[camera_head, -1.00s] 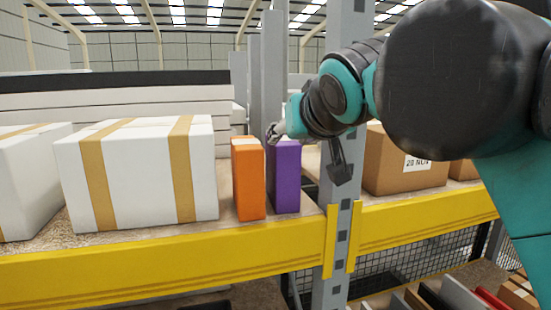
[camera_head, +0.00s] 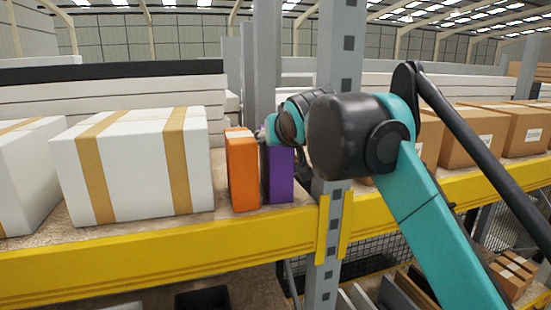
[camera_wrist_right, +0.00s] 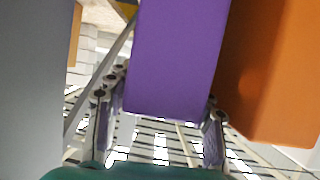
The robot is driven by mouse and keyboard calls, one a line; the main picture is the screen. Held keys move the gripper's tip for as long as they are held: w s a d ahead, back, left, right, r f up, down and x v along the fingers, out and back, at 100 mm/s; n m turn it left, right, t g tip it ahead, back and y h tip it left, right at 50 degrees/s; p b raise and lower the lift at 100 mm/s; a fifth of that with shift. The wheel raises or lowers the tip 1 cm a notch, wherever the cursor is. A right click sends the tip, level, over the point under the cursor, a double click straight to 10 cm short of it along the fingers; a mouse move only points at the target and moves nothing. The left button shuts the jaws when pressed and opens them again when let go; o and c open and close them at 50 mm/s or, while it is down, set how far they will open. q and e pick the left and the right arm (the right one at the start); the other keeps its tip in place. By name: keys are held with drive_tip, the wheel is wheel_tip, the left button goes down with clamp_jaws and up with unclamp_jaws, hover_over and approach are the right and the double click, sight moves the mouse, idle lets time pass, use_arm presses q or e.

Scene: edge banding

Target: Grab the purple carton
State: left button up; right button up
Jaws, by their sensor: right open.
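The purple carton (camera_head: 280,180) stands upright on the shelf, just right of the orange carton (camera_head: 243,178). My right gripper (camera_head: 266,134) is at its upper part, and my right arm hides some of its top. In the right wrist view the purple carton (camera_wrist_right: 177,55) sits between the two open fingers of my right gripper (camera_wrist_right: 163,108). One finger is beside each side face, the right one near the gap to the orange carton (camera_wrist_right: 268,75). I cannot tell whether the fingers touch the carton. My left gripper is not in view.
A grey upright post (camera_head: 340,50) stands close right of the purple carton. A yellow beam (camera_head: 150,262) runs along the shelf front. White taped boxes (camera_head: 135,170) stand at left, brown boxes (camera_head: 490,130) at right beyond the post.

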drive_tip(key=shift+w+a+f, duration=0.1)
drive_tip(key=shift+w+f, duration=0.1)
drive_tip(key=shift+w, duration=0.25)
drive_tip(key=shift+s+r, duration=0.1)
drive_tip(key=shift+s, duration=0.15)
clamp_jaws()
drive_tip(key=shift+w, duration=0.1)
drive_tip(key=shift+r, duration=0.1)
